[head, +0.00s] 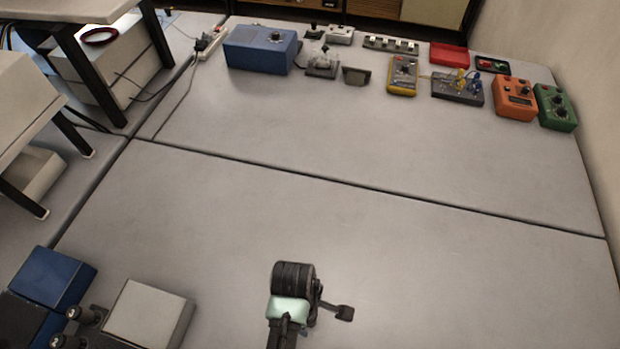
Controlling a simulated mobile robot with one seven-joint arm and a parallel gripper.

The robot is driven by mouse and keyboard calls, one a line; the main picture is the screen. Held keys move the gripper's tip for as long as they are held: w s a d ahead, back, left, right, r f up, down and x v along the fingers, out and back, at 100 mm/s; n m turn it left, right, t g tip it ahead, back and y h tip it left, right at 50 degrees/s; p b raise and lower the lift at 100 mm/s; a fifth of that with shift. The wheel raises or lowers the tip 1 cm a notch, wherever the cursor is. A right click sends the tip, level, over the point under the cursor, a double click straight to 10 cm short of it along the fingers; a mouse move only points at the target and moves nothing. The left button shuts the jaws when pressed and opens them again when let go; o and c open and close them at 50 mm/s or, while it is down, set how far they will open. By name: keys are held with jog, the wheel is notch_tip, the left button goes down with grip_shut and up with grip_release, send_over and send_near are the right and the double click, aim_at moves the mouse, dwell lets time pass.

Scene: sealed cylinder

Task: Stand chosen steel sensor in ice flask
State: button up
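I see no ice flask and no steel sensor that I can make out in the head view. My gripper does not show clearly. A dark ribbed cylinder with a pale mint block and a dark crank-like lever on its right (292,280) stands at the bottom middle, cut by the lower edge. I cannot tell for sure what it is.
A grey table (400,235) with seams is mostly bare in the middle. A blue box (261,52), a yellow meter (402,76), an orange box (514,99) and a green box (555,107) line the back. A pale box (148,315) sits lower left.

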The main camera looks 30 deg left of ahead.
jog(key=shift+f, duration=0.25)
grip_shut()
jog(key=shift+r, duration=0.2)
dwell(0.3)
